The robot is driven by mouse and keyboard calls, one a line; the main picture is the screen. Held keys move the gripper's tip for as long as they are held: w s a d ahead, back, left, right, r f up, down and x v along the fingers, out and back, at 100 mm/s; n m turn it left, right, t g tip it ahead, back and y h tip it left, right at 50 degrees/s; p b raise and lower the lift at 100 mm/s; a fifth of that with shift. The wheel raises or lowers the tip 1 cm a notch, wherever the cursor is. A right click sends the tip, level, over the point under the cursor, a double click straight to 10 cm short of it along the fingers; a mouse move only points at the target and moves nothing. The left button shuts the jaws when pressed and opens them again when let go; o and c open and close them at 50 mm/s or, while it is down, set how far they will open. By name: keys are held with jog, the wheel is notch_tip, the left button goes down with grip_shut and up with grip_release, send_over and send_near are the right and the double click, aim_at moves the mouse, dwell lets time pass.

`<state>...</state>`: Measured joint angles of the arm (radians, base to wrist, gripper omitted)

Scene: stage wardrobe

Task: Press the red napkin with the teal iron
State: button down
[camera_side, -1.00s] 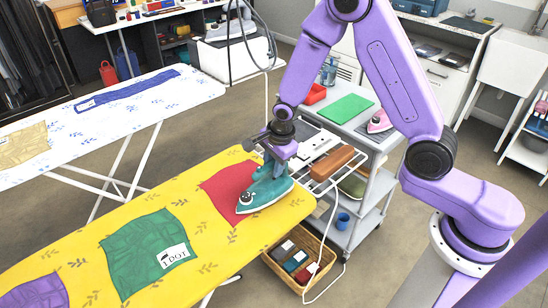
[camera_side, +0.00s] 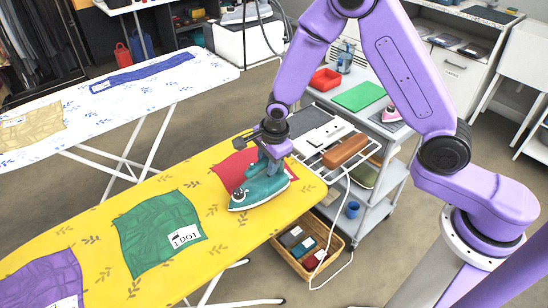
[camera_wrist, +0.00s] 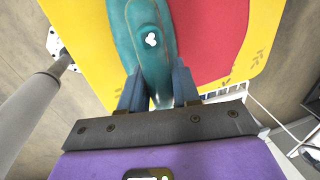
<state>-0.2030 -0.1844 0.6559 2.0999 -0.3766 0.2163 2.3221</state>
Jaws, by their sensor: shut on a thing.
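The teal iron (camera_side: 262,190) sits low over the red napkin (camera_side: 228,172) on the yellow ironing board (camera_side: 222,228). Its tip points left, past the napkin's front edge; I cannot tell whether its sole touches. My gripper (camera_side: 270,152) is shut on the iron's handle from above. In the wrist view my gripper's two fingers (camera_wrist: 159,88) flank the teal iron (camera_wrist: 143,40), and the red napkin (camera_wrist: 208,35) shows on its right. Part of the napkin is hidden under the iron and gripper.
A green cloth (camera_side: 158,238) and a purple cloth (camera_side: 45,280) lie farther left on the board. A wire iron rest (camera_side: 312,155) is at the board's right end, beside a grey trolley (camera_side: 385,150). A basket (camera_side: 297,262) stands below. A white cord runs down from the rest area.

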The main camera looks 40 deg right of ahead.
aim_at(251, 164)
jog(key=shift+a+f, duration=0.15)
jog(key=shift+a, duration=2.4)
jog(key=shift+w, duration=0.45)
jog(key=shift+w+f, duration=0.1)
jog(key=shift+w, duration=0.7)
jog(key=shift+w+r, duration=0.2)
jog(key=shift+w, duration=0.1)
jog(key=shift+w+f, duration=0.1)
jog(key=shift+w, duration=0.45)
jog(key=shift+d+f, duration=0.1)
jog(key=shift+d, duration=5.55)
jog(key=shift+w, duration=2.15)
jog(key=shift+a, duration=5.65)
jog(key=shift+w, duration=2.15)
jog(key=shift+w+d, duration=0.15)
jog(key=shift+d, duration=5.5)
notch_tip(251, 164, up, 9)
